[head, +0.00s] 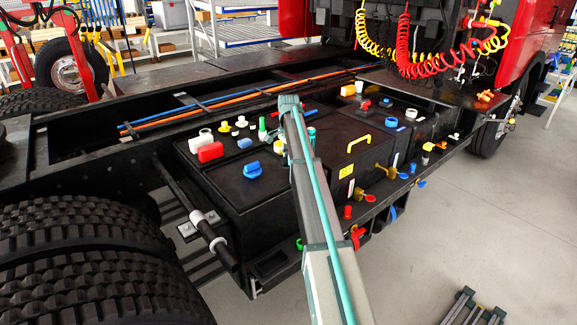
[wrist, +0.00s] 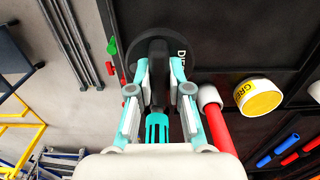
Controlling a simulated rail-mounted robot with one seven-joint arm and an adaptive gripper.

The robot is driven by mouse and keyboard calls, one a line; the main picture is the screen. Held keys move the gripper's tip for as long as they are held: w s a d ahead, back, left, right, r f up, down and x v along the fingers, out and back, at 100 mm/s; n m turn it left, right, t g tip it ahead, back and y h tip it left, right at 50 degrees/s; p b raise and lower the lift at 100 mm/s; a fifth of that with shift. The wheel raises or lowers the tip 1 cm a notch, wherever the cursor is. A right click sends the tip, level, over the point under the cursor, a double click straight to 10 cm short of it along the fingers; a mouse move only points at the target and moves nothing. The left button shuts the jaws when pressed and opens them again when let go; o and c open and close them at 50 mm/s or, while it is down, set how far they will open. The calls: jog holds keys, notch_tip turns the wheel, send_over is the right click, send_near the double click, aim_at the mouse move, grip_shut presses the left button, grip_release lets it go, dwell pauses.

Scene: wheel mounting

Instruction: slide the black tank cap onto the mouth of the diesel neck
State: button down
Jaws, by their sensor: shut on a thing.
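In the wrist view my gripper (wrist: 158,85) is shut on the upright grip of the black tank cap (wrist: 158,50), one teal and white finger on each side. The cap's dark round rim spreads out beyond the fingertips. White lettering, partly cut off, shows at its right edge; I cannot tell whether it is on the cap or the surface behind. The diesel neck cannot be made out in either view, and I cannot tell whether the cap touches it. In the head view my arm reaches over the black boxes, and the fingers and cap are hidden.
A red bar with a white collar (wrist: 209,96) lies just right of the fingers, with a yellow lettered cap (wrist: 259,97) beyond. In the head view, a blue cap (head: 252,170), red block (head: 210,152) and yellow handle (head: 358,143) crowd the box tops. Open floor lies right.

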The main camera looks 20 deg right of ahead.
jog(key=s+a+r+b, duration=0.2)
jog(key=s+r, duration=0.2)
jog(key=s, duration=0.2)
jog(key=s+a+r+b, duration=0.1)
jog(key=s+r+b, duration=0.1)
jog(key=s+r, duration=0.3)
jog(key=shift+s+a+b, duration=0.35)
jog(key=shift+s+a, duration=0.05)
jog(key=shift+s, duration=0.7)
jog(key=shift+r, duration=0.1)
